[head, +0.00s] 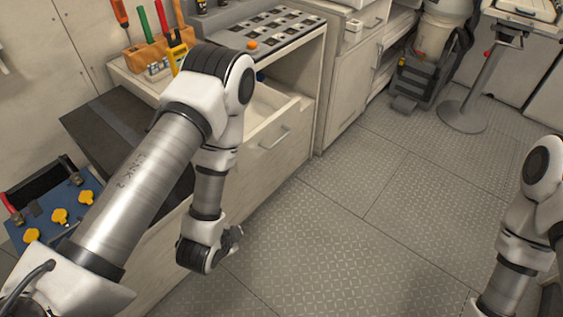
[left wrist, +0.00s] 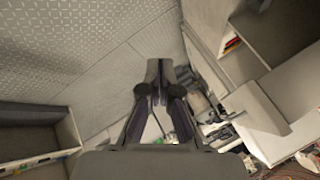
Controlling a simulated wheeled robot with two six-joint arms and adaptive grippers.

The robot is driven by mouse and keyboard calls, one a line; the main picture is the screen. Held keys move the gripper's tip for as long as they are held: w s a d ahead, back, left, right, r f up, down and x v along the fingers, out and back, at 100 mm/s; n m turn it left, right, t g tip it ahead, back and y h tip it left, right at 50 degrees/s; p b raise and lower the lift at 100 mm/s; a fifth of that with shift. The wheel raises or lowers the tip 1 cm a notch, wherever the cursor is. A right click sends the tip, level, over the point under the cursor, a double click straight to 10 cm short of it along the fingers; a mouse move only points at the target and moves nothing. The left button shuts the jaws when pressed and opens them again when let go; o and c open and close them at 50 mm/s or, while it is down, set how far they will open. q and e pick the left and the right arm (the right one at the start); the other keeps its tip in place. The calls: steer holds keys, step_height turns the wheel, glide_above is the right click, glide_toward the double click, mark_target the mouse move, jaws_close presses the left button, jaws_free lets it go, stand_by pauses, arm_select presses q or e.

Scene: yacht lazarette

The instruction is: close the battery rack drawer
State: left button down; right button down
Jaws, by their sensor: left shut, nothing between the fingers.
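A pale drawer front with a bar handle (head: 273,138) stands out from the cabinet below the counter, and its open interior shows behind the front in the head view. My left arm crosses in front of its left part. I cannot tell from the frames which of these belongs to the battery rack. My left gripper (head: 234,239) is low over the floor, in front of the cabinet and apart from the handle. In the left wrist view its fingers (left wrist: 160,92) are shut and empty. My right gripper is out of view.
An orange tool holder (head: 150,57) and a dark grid panel (head: 272,30) are on the counter. A dark slab (head: 125,125) lies left of my left arm. A stand with a round base (head: 462,115) is at the back right. The metal floor (head: 360,225) is clear.

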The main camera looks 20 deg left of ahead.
arm_select(q)
steer(key=w+d+r+m+t+h+b, duration=0.1)
steer(key=w+d+r+m+t+b, duration=0.25)
steer(key=w+m+t+b, duration=0.3)
steer(key=w+d+r+m+t+h+b, duration=0.1)
steer(key=w+d+r+m+t+b, duration=0.2)
steer(key=w+r+m+t+b, duration=0.3)
steer(key=w+a+f+g, duration=0.1)
steer(key=w+a, duration=0.2)
steer(key=w, duration=0.7)
steer(key=shift+f+n+g, duration=0.15)
steer(key=shift+n+g, duration=0.2)
steer(key=shift+n, duration=0.1)
steer(key=shift+a, duration=0.2)
steer(key=w+a, duration=0.2)
steer(key=a, duration=0.3)
steer(key=w+a+p, duration=0.1)
steer(key=w+a, duration=0.1)
steer(key=a, duration=0.3)
steer(key=w+a+p, duration=0.1)
steer(key=a, duration=0.4)
steer(key=shift+w+a, duration=0.35)
steer(key=shift+w, duration=0.05)
steer(key=shift+d+f, duration=0.1)
